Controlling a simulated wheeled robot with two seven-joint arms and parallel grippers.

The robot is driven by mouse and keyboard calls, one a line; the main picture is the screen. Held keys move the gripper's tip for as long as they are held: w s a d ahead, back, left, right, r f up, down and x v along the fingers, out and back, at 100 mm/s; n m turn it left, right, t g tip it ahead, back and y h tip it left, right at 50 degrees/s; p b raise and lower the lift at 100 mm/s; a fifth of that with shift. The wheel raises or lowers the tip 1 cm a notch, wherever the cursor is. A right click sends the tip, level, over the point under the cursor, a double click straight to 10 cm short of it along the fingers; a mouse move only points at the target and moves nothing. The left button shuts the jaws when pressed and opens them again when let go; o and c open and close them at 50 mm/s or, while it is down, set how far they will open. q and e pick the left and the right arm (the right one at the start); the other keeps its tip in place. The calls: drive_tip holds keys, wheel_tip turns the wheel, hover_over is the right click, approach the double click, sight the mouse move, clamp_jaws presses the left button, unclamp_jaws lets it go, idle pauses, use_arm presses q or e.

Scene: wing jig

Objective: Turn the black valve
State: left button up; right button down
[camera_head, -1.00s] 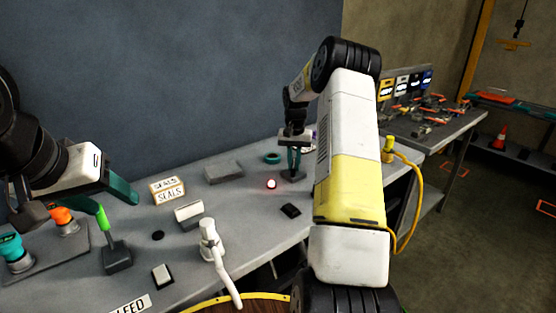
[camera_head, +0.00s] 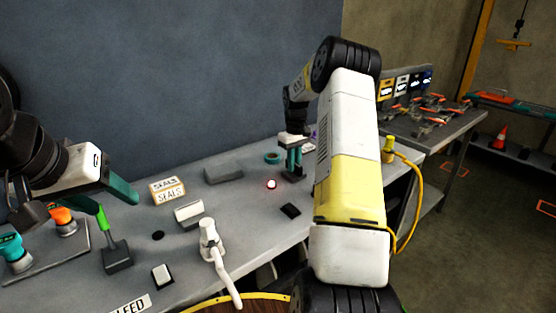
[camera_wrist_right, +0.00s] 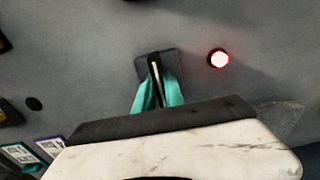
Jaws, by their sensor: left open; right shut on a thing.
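The black valve (camera_wrist_right: 143,66) shows in the right wrist view as a dark square base with a thin upright handle, partly hidden between the teal fingers. In the head view its dark base (camera_head: 293,177) sits on the bench at the back right. My right gripper (camera_head: 291,165) points down over it and is shut on its handle; the fingers also show in the right wrist view (camera_wrist_right: 158,92). My left gripper (camera_head: 120,190) is open and empty at the left, above the bench near a green-handled lever.
A red-lit button (camera_head: 271,184) is close beside the valve. The green-handled lever (camera_head: 103,217) is below my left gripper.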

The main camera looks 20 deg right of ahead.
idle(0.6)
drive_tip(key=c, duration=1.4)
unclamp_jaws()
drive_tip(key=shift+c, duration=0.2)
wheel_tip(320, 180, up, 7)
drive_tip(key=shift+f, duration=0.2)
drive_tip(key=shift+r, duration=0.65)
